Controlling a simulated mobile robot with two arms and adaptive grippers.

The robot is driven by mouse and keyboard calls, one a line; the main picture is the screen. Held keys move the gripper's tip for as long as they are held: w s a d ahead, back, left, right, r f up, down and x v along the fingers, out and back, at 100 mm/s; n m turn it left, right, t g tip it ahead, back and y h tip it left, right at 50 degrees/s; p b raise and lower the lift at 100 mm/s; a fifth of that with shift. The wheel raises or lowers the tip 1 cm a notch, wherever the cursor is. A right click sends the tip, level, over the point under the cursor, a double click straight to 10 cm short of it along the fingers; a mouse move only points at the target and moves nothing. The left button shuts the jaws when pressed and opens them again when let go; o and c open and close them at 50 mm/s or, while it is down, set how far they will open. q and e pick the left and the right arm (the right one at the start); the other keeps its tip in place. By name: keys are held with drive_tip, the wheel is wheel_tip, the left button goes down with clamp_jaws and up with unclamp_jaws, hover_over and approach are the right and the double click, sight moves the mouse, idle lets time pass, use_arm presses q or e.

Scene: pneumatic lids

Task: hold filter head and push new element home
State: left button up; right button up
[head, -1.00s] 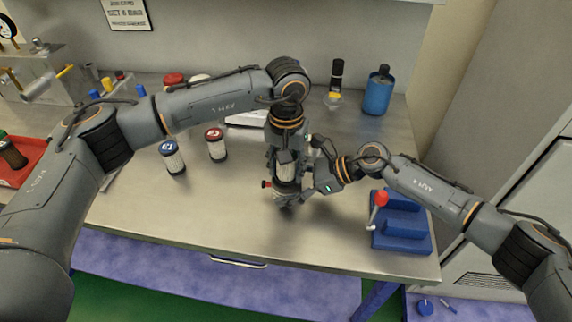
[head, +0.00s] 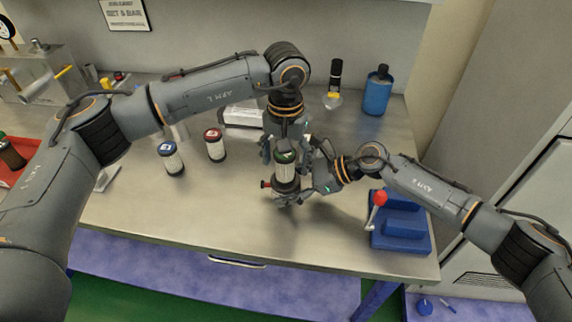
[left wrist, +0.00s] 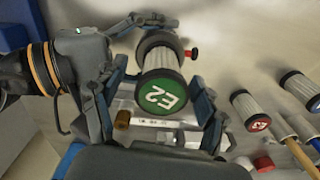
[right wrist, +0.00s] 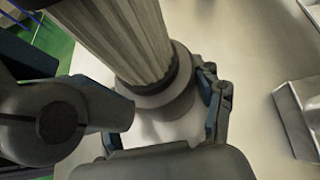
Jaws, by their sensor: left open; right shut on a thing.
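The new element (head: 285,170) is a white pleated cylinder with a green cap marked E2 (left wrist: 161,93). It stands upright in the grey filter head (head: 287,188), which has a small red knob at its side; how deep it sits cannot be told. My left gripper (head: 281,150) is open above the element, its fingers apart on either side of the green cap in the left wrist view (left wrist: 160,78). My right gripper (head: 302,194) is shut on the filter head low on its right side. The right wrist view shows the pleated element (right wrist: 125,40) rising from the grey head (right wrist: 168,100).
A blue-capped element (head: 171,158) and a red-capped element (head: 214,145) stand on the bench to the left. A blue fixture with a red-knobbed lever (head: 400,235) is at the right. The bench front is clear.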

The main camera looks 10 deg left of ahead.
use_arm(q)
drive_tip(key=shift+r, duration=2.05)
use_arm(e)
drive_tip(key=shift+s+f, duration=0.15)
drive_tip(key=shift+f, duration=0.15)
use_arm(q)
wheel_tip(320, 180, up, 12)
use_arm(e)
drive_tip(key=o, duration=0.9)
drive_tip(key=shift+o, duration=1.3)
drive_tip(key=shift+r, duration=0.2)
drive_tip(key=shift+r, duration=0.1)
